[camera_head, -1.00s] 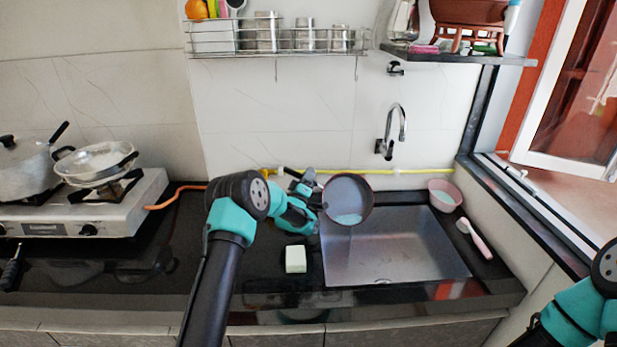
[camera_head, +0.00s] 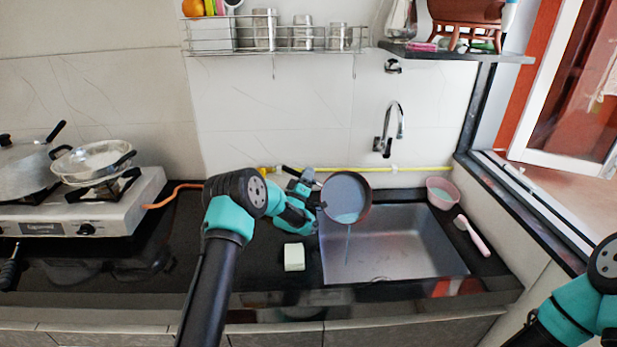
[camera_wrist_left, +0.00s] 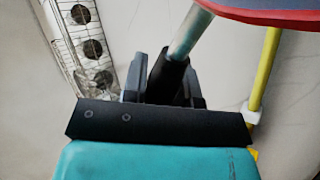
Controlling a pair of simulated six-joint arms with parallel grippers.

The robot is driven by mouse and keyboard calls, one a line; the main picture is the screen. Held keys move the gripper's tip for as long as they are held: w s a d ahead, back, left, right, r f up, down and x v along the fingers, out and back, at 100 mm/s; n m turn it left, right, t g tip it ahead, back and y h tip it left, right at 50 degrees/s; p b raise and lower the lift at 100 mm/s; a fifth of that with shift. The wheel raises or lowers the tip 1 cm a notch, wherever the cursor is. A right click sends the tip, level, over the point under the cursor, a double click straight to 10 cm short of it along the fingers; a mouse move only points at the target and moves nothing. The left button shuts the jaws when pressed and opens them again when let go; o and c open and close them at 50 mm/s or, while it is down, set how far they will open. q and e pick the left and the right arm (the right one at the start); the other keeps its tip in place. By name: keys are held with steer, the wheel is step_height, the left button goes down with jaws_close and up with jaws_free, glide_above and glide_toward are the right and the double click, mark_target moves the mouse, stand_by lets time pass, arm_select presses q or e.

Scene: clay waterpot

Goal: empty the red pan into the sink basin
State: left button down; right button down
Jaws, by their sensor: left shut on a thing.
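The red pan (camera_head: 346,192) is held tilted over the upper left part of the sink basin (camera_head: 415,245). Its grey inside faces the camera, and pale blue-green liquid lies at its lower edge. A thin stream falls from that edge into the basin. My left gripper (camera_head: 308,192) is shut on the pan's handle at the basin's left edge. In the left wrist view the gripper (camera_wrist_left: 170,78) closes around the dark handle (camera_wrist_left: 182,48), and the red pan rim (camera_wrist_left: 270,14) shows at the top right. My right gripper is out of view; only its arm shows at lower right.
A pale sponge (camera_head: 294,257) lies left of the basin. A pink bowl (camera_head: 442,192) and a pink-handled brush (camera_head: 471,235) are at its right. The faucet (camera_head: 388,130) is on the wall behind. A gas stove (camera_head: 80,210) stands at far left.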

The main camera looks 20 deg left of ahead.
arm_select(q)
steer(key=shift+s+d+r, duration=0.15)
steer(key=shift+s+r, duration=0.1)
steer(key=shift+s, duration=0.05)
steer(key=shift+s+d+r+m+t+h, duration=0.1)
steer(key=shift+s+m+t+h, duration=0.1)
steer(key=shift+m+t+h, duration=0.15)
stand_by(0.6)
steer(key=shift+s+d+r+m+t+h, duration=0.35)
steer(key=shift+s+d+r+m+h, duration=0.15)
steer(key=shift+s+m+h, duration=0.3)
steer(key=shift+s+m, duration=0.1)
steer(key=shift+m, duration=0.15)
stand_by(0.5)
steer(key=shift+s+d+r+m+h, duration=0.25)
steer(key=shift+s+m+h, duration=0.15)
steer(key=shift+h, duration=0.15)
steer(key=shift+s+d+r+m+h, duration=0.15)
steer(key=shift+s+d+m+h, duration=0.1)
steer(key=shift+s+m+h, duration=0.2)
steer(key=shift+w, duration=0.1)
steer(key=shift+w+a+r+n+y, duration=0.35)
steer(key=shift+w+r+n+y, duration=0.15)
steer(key=shift+w+n+y, duration=0.15)
steer(key=shift+w+a+r+n+y, duration=0.35)
steer(key=shift+w+r+n+y, duration=0.15)
steer(key=shift+n+y, duration=0.2)
